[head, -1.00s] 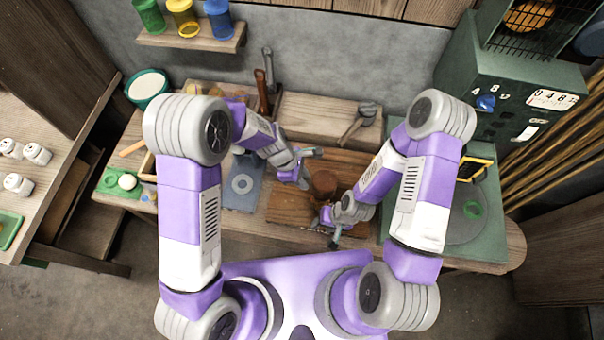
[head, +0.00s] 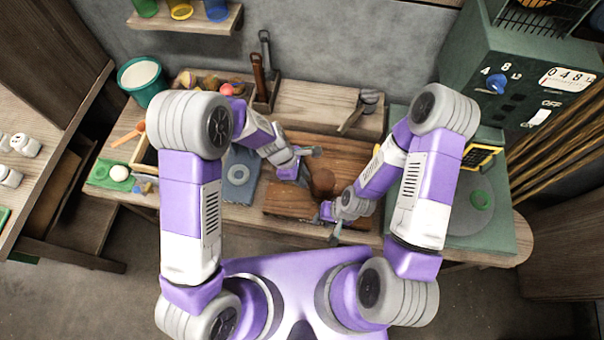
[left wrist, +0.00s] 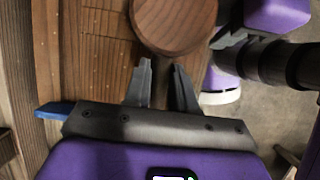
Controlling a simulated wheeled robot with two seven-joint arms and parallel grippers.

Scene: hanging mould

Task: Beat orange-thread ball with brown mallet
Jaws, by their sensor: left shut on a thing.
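A round brown wooden piece (head: 322,183), which looks like the mallet's head, is over the wooden board between my two grippers. It shows large at the top of the left wrist view (left wrist: 175,22). My left gripper (head: 306,168) is beside it. I cannot pick out the orange-thread ball with certainty; none shows beneath the wooden piece.
The wooden board (head: 290,202) lies on the bench. Behind it are a grey-headed tool (head: 362,108) on a plank and upright tools (head: 260,80) in a holder. A teal tub (head: 141,78) is at back left. A green machine (head: 500,95) stands at right.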

